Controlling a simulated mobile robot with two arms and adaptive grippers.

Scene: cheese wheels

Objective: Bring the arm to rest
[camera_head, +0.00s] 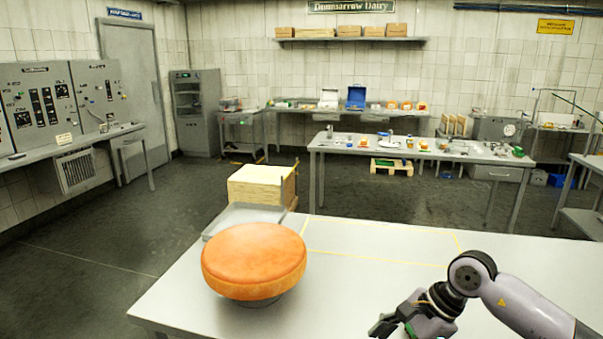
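My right arm comes in from the right edge, over the near table (350,290). Its gripper (388,330) hangs low at the bottom of the picture, partly cut off by the frame edge. I cannot tell whether its fingers are open or shut. It is apart from the orange cheese wheel (254,260), which lies to its left. The wheel rests flat on a dark round support (262,301) on the table. My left arm and gripper are not in view.
A grey metal tray (232,214) lies behind the wheel. A pale wooden block or crate (258,184) stands beyond the table. A yellow outline (385,259) marks a bare area of tabletop. A cluttered table (335,146) stands farther back.

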